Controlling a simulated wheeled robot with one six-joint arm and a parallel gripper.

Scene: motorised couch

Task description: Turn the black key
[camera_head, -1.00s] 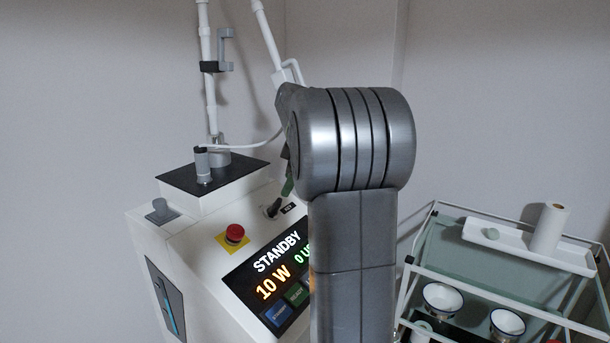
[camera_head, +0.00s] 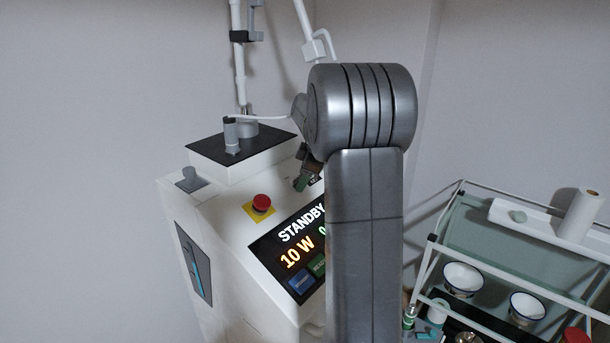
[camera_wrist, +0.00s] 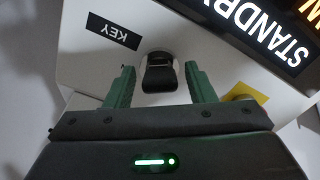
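The black key (camera_wrist: 158,76) sits in the white sloped panel of the machine, beside a black label reading KEY (camera_wrist: 114,31), in the wrist view. My gripper (camera_wrist: 160,82) is open, with one green finger on each side of the key and a visible gap to both. In the head view my gripper (camera_head: 304,180) is at the panel near the key's place, mostly behind my arm. The key itself is hidden there by the gripper.
The panel has a red button (camera_head: 262,203) on a yellow plate and a lit screen (camera_head: 293,254) reading STANDBY and 10 W. A black-topped block (camera_head: 240,145) stands behind. A glass-shelved trolley (camera_head: 475,222) with bowls is at the right.

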